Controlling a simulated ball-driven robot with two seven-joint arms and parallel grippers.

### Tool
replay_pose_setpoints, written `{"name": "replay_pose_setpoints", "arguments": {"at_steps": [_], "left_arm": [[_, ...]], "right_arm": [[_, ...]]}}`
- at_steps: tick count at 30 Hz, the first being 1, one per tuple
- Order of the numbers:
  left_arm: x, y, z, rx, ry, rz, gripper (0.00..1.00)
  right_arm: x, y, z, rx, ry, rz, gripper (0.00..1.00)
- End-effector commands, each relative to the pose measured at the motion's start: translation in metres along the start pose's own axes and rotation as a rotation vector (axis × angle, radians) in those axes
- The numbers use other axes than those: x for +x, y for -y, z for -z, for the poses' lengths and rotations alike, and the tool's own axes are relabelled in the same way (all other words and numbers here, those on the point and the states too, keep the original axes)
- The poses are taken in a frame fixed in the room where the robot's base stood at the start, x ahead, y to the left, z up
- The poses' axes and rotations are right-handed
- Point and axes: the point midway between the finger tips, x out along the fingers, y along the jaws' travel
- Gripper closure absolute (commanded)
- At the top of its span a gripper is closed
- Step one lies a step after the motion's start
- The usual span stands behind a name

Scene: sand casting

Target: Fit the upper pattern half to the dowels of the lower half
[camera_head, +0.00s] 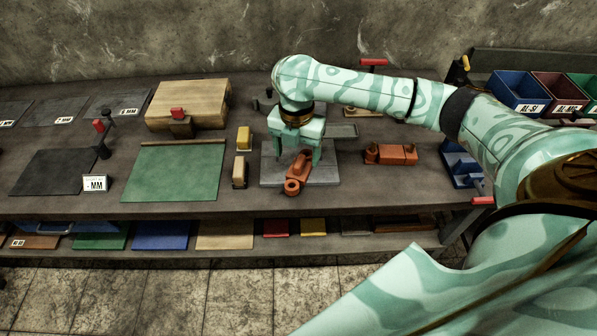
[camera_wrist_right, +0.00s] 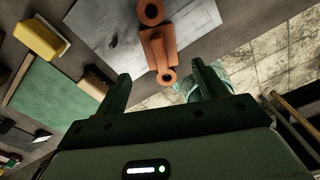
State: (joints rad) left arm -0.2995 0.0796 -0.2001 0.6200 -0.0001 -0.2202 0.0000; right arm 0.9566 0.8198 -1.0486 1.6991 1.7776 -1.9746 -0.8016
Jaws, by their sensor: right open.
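An orange-brown pattern piece (camera_head: 297,176) with a ring-shaped end lies on a grey plate (camera_head: 328,174) on the bench. It also shows in the right wrist view (camera_wrist_right: 157,45), beyond the fingertips. My right gripper (camera_head: 298,157) is open above this piece, its fingers apart on either side in the head view; I see no grip on it. A second orange-brown piece (camera_head: 390,154) lies on the bench to the right of the plate. I cannot tell from the pictures which is the upper half, and no dowels are distinguishable. My left gripper is out of view.
A yellow block (camera_head: 244,138) and a tan block (camera_head: 239,173) stand left of the plate. A green mat (camera_head: 174,173) and a wooden box (camera_head: 188,103) lie further left. A blue holder (camera_head: 462,168) stands right. Colored bins (camera_head: 518,92) are at the back right.

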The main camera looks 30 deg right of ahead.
Motion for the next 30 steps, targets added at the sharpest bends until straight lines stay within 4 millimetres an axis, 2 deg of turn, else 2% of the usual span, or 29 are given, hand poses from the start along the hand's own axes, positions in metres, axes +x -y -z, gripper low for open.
{"name": "replay_pose_setpoints", "arguments": {"at_steps": [10, 17, 18, 23, 24, 30], "left_arm": [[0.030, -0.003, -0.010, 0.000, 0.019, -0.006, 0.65], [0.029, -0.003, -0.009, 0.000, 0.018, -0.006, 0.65], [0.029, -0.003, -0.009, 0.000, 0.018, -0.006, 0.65], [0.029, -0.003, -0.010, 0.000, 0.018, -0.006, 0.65], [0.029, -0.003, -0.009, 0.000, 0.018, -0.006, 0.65], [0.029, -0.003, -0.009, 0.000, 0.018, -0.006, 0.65]], "right_arm": [[0.050, 0.003, -0.011, -0.001, -0.001, 0.003, 0.29], [0.051, 0.003, -0.011, -0.001, 0.002, -0.001, 0.29], [0.051, 0.003, -0.011, -0.001, 0.002, -0.001, 0.32], [0.051, 0.003, -0.011, -0.001, 0.002, -0.001, 0.76], [0.051, 0.003, -0.011, -0.001, 0.002, -0.001, 0.80], [0.051, 0.003, -0.011, -0.001, 0.002, -0.001, 0.80]]}}
